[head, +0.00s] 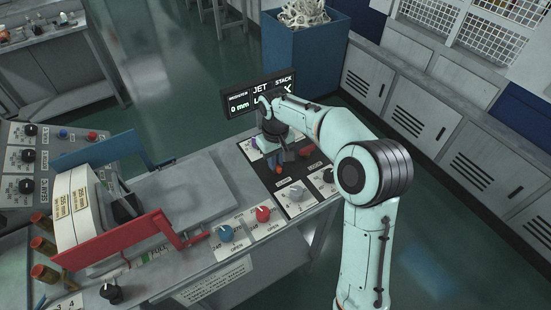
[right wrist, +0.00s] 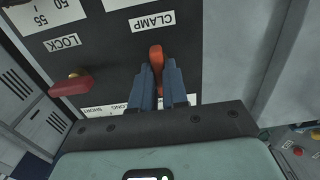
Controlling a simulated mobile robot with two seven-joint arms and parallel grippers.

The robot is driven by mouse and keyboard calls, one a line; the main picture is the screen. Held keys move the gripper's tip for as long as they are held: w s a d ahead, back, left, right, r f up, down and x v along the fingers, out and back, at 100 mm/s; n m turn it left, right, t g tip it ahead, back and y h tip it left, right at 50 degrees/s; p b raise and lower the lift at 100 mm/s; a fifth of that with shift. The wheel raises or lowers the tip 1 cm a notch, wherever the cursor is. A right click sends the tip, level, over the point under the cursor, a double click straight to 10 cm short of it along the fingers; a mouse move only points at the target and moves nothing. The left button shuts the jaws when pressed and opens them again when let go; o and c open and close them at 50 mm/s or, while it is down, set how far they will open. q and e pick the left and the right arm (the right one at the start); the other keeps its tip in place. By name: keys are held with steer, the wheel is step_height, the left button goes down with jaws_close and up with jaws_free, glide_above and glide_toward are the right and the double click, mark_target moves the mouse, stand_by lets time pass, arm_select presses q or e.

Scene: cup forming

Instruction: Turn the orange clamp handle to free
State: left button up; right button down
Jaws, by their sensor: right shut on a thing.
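The orange clamp handle (right wrist: 156,56) sticks up between my fingers in the right wrist view, below the CLAMP label (right wrist: 152,21). Its upper end shows and its lower part is hidden between the fingers. It stands nearly upright in that picture. My right gripper (right wrist: 160,82) is shut on it with blue fingers on both sides. In the head view my right gripper (head: 279,158) is over the dark panel, and a bit of the orange handle (head: 277,169) shows there. My left gripper is not in view.
A red lock handle (right wrist: 72,86) lies beside the clamp on the same panel, near the LOCK label. A display (head: 252,98) reading 0 mm stands behind my arm. Blue (head: 225,233) and red (head: 263,214) knobs and a red-sided fixture (head: 120,240) are at left.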

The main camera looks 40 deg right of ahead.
stand_by(0.4)
steer(key=c, duration=1.1)
jaws_free()
steer(key=shift+c, duration=0.2)
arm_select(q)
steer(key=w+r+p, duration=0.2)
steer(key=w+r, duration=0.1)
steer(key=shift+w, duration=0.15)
arm_select(e)
step_height(320, 180, up, 13)
steer(key=shift+r, duration=0.2)
